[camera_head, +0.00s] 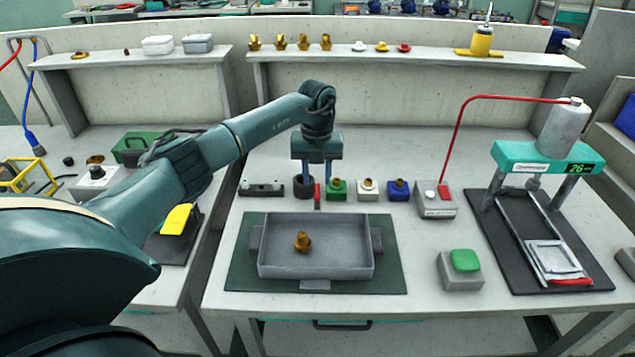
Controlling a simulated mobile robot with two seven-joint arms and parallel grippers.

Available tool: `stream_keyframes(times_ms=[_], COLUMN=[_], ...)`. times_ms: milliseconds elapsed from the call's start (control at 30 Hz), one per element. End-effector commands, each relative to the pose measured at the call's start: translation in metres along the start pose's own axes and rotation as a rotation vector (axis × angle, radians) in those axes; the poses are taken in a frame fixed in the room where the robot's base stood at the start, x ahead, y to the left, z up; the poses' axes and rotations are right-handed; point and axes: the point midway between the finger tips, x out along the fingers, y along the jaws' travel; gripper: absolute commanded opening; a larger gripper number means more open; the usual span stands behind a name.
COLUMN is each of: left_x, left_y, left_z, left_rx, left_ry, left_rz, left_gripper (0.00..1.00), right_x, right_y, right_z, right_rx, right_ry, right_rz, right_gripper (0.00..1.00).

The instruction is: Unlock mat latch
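A grey tray (315,272) with a small brass part (302,242) inside sits on a dark green mat (393,275). A small upright red lever (317,196) stands just behind the mat's back edge and looks like the mat latch. My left gripper (317,180) points down above the lever, with its two fingers apart and nothing visibly held. Its left finger overlaps a black round cup (303,188). I cannot tell whether the fingers touch the lever. My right gripper is out of view.
Green (337,189), white (368,190) and blue (398,190) holders stand right of the lever. A green button box (462,270) and a teal press (541,155) stand to the right. A shelf (420,58) runs behind.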

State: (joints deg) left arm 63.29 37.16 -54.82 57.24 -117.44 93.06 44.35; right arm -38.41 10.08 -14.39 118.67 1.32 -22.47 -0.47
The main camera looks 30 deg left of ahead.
Motion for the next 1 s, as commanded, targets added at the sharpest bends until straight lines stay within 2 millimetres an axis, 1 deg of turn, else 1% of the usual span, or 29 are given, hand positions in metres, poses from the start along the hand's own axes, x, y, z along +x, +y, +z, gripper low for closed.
stream_keyframes(times_ms=[33,100,233,367,600,1000], left_x=[0.009,0.018,0.029,0.034,0.034,0.034], left_y=[0.000,0.000,0.000,-0.001,-0.001,0.000], left_z=[-0.001,-0.001,0.000,0.000,0.000,0.000], left_rx=[0.000,-0.001,0.000,0.002,0.001,0.001], left_ry=[0.004,0.002,0.001,0.000,0.000,0.000], left_rz=[0.001,0.000,0.000,-0.001,-0.001,-0.001], left_gripper=[0.35,0.35,0.35,0.35,0.34,0.01], right_x=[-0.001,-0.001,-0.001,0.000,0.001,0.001], right_y=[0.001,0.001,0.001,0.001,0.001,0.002], right_z=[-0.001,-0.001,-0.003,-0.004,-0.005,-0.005], right_rx=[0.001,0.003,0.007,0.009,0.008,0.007], right_ry=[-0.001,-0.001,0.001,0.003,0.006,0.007], right_rz=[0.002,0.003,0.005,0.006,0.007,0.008], right_gripper=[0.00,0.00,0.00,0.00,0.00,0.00])
